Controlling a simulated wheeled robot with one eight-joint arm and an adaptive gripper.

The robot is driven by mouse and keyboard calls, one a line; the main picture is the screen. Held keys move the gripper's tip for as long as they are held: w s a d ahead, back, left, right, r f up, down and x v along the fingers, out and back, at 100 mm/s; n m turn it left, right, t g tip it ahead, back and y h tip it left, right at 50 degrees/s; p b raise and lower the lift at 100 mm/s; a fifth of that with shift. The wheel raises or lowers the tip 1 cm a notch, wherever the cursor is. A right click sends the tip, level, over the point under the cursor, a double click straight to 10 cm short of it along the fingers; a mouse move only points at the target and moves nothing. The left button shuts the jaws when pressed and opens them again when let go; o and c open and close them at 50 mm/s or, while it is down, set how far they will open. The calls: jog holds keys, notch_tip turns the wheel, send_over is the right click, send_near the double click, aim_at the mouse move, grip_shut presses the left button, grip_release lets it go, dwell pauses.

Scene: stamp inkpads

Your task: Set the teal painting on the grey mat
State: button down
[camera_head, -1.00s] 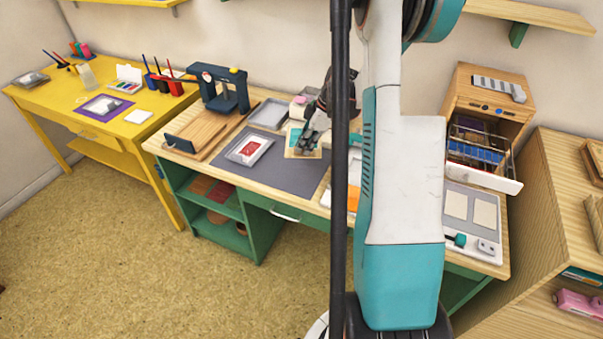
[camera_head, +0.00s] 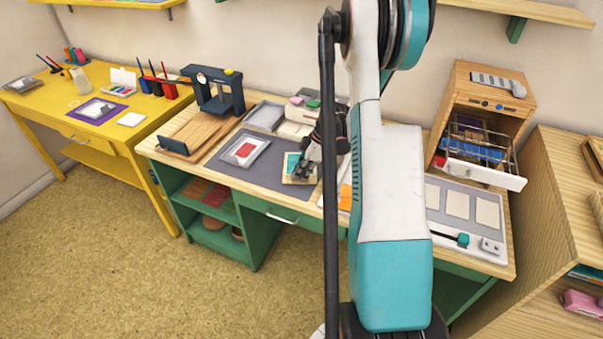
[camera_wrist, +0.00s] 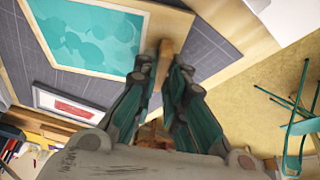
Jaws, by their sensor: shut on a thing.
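The teal painting (camera_head: 291,162), with its pale border, is at the right part of the grey mat (camera_head: 262,178). In the wrist view the painting (camera_wrist: 88,38) fills the upper left, and gridded mat (camera_wrist: 40,72) shows around it. My gripper (camera_head: 302,171) is at the painting's right side. In the wrist view my gripper (camera_wrist: 164,72) is shut on a small wooden piece at the painting's edge. The painting lies over the mat; I cannot tell whether it touches it. My fingers and arm hide part of its right side.
A red picture in a pale tray (camera_head: 244,151) lies left of the painting on the mat. A grey tray (camera_head: 265,116) and white box (camera_head: 294,130) stand behind. A wooden board (camera_head: 198,134) lies left. An open wooden cabinet (camera_head: 482,125) stands right.

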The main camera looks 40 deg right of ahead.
jog(key=shift+f, duration=0.1)
jog(key=c, duration=1.7)
grip_release()
jog(key=shift+o, duration=0.2)
jog(key=p+v, duration=0.4)
jog(key=v, duration=0.8)
